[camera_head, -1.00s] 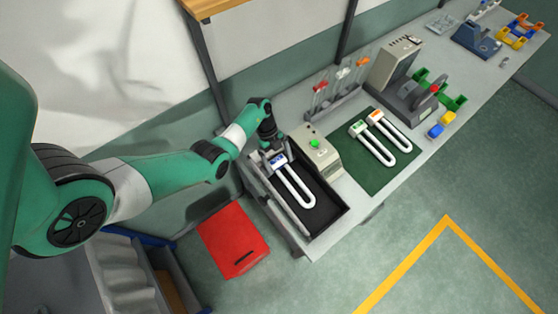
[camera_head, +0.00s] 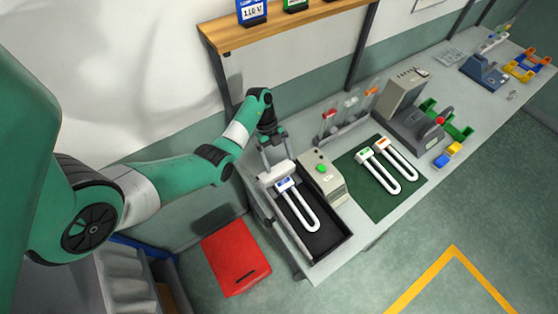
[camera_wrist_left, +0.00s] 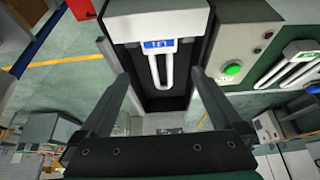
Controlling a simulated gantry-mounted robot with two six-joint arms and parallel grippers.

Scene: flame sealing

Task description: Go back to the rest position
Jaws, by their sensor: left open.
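My left gripper (camera_head: 276,158) is open and empty, above the back end of the black tray (camera_head: 327,247). A white U-shaped piece with a blue label (camera_head: 299,207) lies in that tray. The left wrist view shows the open fingers (camera_wrist_left: 152,58), with the blue-labelled piece (camera_wrist_left: 161,68) beyond and between them, apart from both. A white block (camera_head: 277,174) sits at the tray's back end, just below the fingers. My right gripper is in neither view.
A control box with a green button (camera_head: 321,168) stands right of the tray. A green mat (camera_head: 376,206) holds two more U-shaped pieces. A wooden shelf (camera_head: 290,25) is above the bench. A red box (camera_head: 236,258) is on the floor. The front floor is clear.

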